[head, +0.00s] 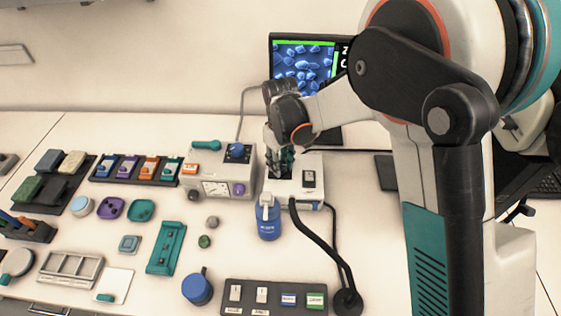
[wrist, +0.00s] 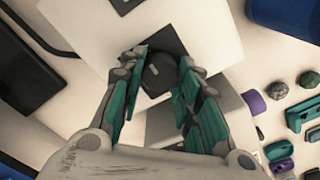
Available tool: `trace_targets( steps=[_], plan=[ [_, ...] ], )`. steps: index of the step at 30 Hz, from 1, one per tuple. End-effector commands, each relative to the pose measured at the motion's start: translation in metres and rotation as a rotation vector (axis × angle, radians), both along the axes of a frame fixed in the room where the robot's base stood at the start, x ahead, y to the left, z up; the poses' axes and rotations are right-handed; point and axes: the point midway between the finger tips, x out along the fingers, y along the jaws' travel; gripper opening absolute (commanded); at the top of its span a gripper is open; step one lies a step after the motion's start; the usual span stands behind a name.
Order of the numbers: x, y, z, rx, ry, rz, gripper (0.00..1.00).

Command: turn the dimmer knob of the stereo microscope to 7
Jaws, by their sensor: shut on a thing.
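The dimmer knob (wrist: 160,74) is a dark round knob with a short light mark, between my fingertips in the wrist view. It sits by the edge of a white box (wrist: 90,28), which also shows in the head view (head: 313,188). My gripper (wrist: 158,80) has its teal fingers on either side of the knob and is shut on it. In the head view, my gripper (head: 280,160) points down at the box's top, and its fingers hide the knob. No scale numbers are readable.
A grey box with a dial and purple knob (head: 239,189) stands just left. A blue bottle (head: 267,222) stands close in front. A monitor (head: 303,66) stands behind. Trays and small parts crowd the left.

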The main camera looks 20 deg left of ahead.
Motion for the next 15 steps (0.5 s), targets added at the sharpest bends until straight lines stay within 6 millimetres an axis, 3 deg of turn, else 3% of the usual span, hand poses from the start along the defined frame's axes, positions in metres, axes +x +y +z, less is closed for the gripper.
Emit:
trace_targets(
  steps=[5,6,8,15],
  plan=[
    [0.0002,0.0002,-0.0001,0.001,-0.001,0.000,0.07],
    [0.0002,0.0002,-0.0001,0.001,-0.001,0.000,0.37],
    [0.0002,0.0001,-0.0001,0.001,-0.001,0.000,0.51],
    [0.0001,0.0001,0.0000,0.000,0.000,0.000,0.52]
  ],
)
